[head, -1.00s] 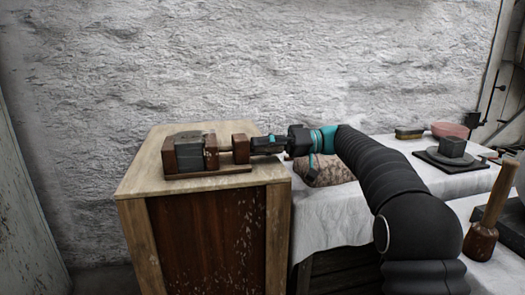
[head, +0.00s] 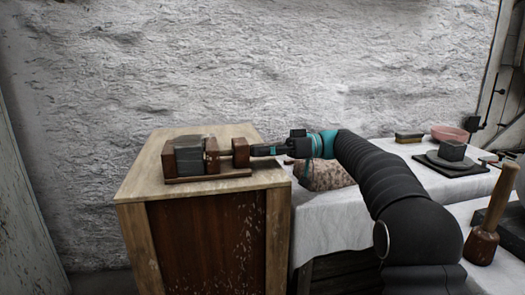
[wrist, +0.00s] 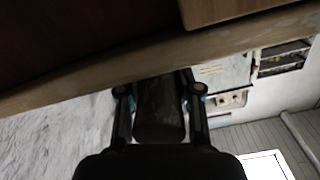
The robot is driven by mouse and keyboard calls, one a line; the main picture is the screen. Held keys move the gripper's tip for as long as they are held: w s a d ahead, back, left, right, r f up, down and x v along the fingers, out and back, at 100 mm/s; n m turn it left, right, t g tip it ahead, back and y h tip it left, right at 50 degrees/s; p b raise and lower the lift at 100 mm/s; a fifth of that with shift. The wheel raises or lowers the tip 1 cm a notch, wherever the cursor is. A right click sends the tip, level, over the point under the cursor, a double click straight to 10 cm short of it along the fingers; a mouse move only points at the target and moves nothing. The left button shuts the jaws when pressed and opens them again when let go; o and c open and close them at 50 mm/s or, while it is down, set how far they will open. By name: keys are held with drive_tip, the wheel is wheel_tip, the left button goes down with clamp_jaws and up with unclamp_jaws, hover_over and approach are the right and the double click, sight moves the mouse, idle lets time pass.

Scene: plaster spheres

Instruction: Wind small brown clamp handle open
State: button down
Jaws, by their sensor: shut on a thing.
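The small brown wooden clamp (head: 240,153) lies on top of a wooden cabinet, with its end block toward my arm. A grey block (head: 189,156) sits between its left end piece and its moving jaw (head: 212,156). My gripper (head: 262,151) reaches in level from the right, beside the end block, and is shut on the clamp handle. In the wrist view the dark brown handle (wrist: 160,108) shows between my two fingers. In the head view my fingers mostly hide it. I cannot tell whether there is a gap between jaw and grey block.
The cabinet (head: 140,188) has bare top around the clamp. A wooden mallet (head: 484,244) stands front right.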

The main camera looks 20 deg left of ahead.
drive_tip(key=shift+w+f, duration=0.1)
drive_tip(key=c, duration=0.7)
unclamp_jaws()
drive_tip(key=shift+c, duration=0.2)
drive_tip(key=shift+d, duration=0.1)
drive_tip(key=v, duration=1.1)
drive_tip(key=shift+w+d, duration=0.25)
drive_tip(key=shift+d, duration=0.1)
